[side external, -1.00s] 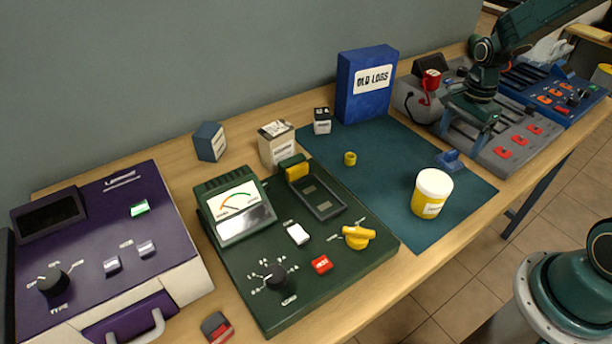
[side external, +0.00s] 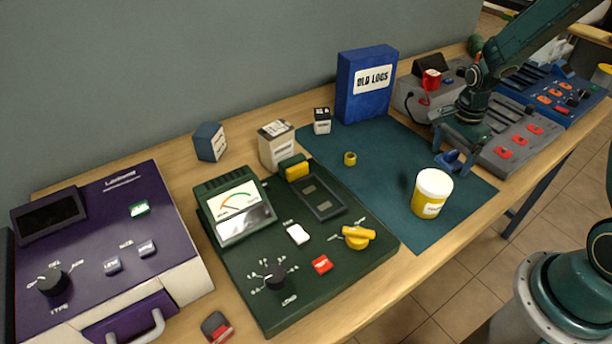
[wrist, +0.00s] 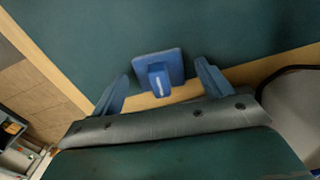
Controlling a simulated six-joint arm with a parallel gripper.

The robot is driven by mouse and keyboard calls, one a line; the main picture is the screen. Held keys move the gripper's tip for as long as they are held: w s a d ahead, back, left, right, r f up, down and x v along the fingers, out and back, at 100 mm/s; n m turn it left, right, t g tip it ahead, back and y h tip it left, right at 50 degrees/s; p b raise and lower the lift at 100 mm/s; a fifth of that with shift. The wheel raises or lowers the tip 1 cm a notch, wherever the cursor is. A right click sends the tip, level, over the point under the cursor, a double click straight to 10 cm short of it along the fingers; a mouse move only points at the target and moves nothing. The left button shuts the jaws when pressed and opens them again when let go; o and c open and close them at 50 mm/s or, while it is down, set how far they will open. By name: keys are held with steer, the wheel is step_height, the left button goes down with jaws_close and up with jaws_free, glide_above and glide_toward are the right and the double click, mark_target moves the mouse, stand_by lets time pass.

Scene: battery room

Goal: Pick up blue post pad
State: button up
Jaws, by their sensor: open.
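The blue post pad (side external: 449,161) lies on the teal mat (side external: 385,200) near its right edge, close to the grey panel with red switches. It has a square flat base with a raised block. It also shows in the wrist view (wrist: 159,72), ahead of and between my two blue fingers. My gripper (side external: 456,156) is open above the pad, pointing down. In the wrist view my gripper (wrist: 160,88) has its fingers spread on either side, with nothing between the jaws but the pad beyond. In the side view the fingers partly overlap the pad.
A yellow jar with a white lid (side external: 431,193) stands on the mat left of the pad. A small yellow ring (side external: 350,158) lies farther left. The grey panel (side external: 500,140) is close on the right. The mat between is clear.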

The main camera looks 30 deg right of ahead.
mark_target(453, 152)
steer(key=shift+c, duration=0.2)
steer(key=c, duration=1)
steer(key=shift+r, duration=0.2)
step_height(453, 152, up, 20)
steer(key=shift+f, duration=0.15)
stand_by(0.4)
